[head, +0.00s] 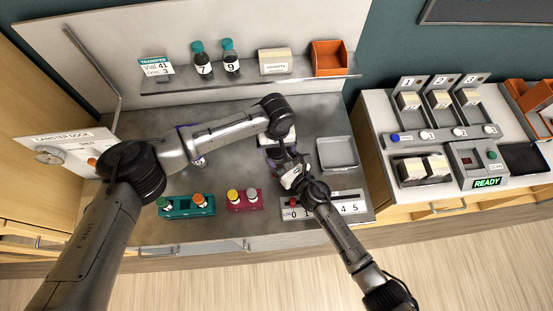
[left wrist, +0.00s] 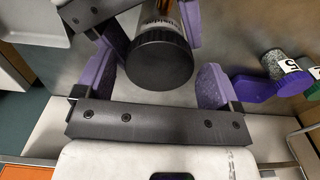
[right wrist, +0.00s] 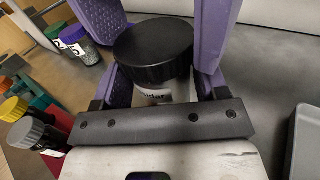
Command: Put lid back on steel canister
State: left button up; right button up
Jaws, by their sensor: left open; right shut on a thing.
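A cylindrical container with a wide black lid and a printed label shows in the left wrist view (left wrist: 160,60) and the right wrist view (right wrist: 154,55). The lid is on its end; I cannot tell whether its body is steel. My right gripper (right wrist: 160,85) is shut on this container, purple fingers at its sides. My left gripper (left wrist: 155,85) is open, its purple fingers either side of the lid, with gaps. In the head view both grippers meet at the middle of the bench, where they hide most of the container. No other steel canister shows clearly.
A canister dock panel (head: 62,148) stands at the left. Teal (head: 187,206) and magenta (head: 243,204) racks with capped vials sit at the front. A grey tray (head: 338,153) lies right of the grippers. A shelf (head: 270,75) runs along the back.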

pick_arm(q)
jog(key=c, duration=0.9)
jog(key=m, duration=0.4)
jog(key=shift+a, duration=0.1)
dwell(0.8)
jog(key=o, duration=1)
jog(key=shift+r, duration=2.25)
jog(key=shift+c, duration=0.2)
